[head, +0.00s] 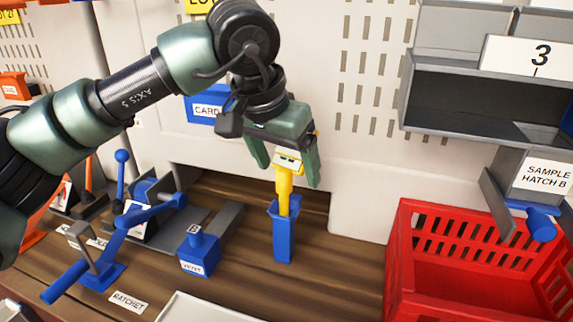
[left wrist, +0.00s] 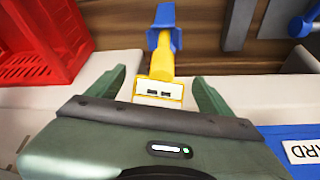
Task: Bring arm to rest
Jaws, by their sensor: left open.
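My left gripper (head: 291,160) comes in from the left on its green and black arm and points down. It is open, with its two green fingers on either side of the top of a yellow object (head: 284,185). The yellow object stands upright in a blue holder (head: 283,232) on the wooden bench. In the left wrist view, the yellow object (left wrist: 160,88) shows between the open fingers (left wrist: 160,90), with the blue holder (left wrist: 164,30) beyond it. Gaps show between it and the fingers there. My right gripper is not in view.
A red crate (head: 404,262) stands at the right. A grey shelf marked 3 (head: 455,98) and a sample hatch (head: 540,180) are above it. Blue levers (head: 120,235) and a blue block marked B (head: 199,252) stand left of the holder. A perforated wall (head: 365,80) is behind.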

